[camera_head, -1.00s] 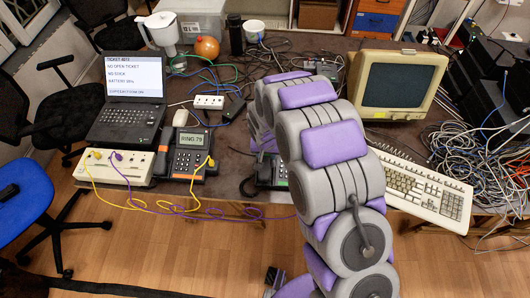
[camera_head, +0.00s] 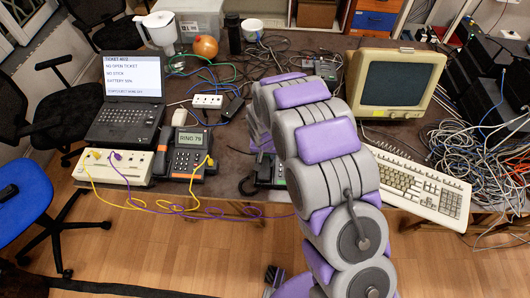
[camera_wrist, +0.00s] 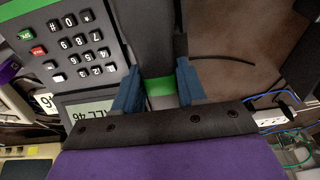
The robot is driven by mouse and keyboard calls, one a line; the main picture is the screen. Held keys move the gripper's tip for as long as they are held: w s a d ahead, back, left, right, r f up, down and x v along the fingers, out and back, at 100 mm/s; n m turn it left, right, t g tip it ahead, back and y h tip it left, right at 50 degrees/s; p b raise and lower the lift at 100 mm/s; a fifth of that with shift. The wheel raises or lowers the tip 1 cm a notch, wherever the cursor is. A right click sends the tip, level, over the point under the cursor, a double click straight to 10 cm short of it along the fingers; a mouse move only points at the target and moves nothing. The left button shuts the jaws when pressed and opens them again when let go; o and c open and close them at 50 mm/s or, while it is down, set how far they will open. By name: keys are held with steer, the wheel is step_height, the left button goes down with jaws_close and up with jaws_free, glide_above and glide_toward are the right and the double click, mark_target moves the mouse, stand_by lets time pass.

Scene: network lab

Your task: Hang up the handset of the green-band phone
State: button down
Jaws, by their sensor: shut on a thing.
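The green-band phone (camera_head: 280,174) stands at the table's front edge in the head view, partly hidden by my arm. In the wrist view its grey body (camera_wrist: 75,45) with keypad and green stripe fills the left, upside down; its display reads "CALL 46". My gripper (camera_wrist: 157,88) has its two blue fingers on either side of the dark handset (camera_wrist: 155,50), shut on it near its green band. The handset lies alongside the keypad. I cannot tell whether it touches the cradle. My gripper is hidden in the head view.
A phone with orange trim (camera_head: 190,150) and a display reading about "RING 79" stands to the left, beside a beige box (camera_head: 118,167) with yellow and purple cables. A laptop (camera_head: 130,100) is behind. A keyboard (camera_head: 420,188) and monitor (camera_head: 395,82) are right of my arm.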

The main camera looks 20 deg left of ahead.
steer(key=shift+f, duration=0.15)
steer(key=c, duration=0.6)
jaws_free()
steer(key=shift+o, duration=0.2)
steer(key=a+p+v, duration=0.1)
steer(key=p+v, duration=0.2)
steer(key=v, duration=1.4)
steer(key=shift+d, duration=0.25)
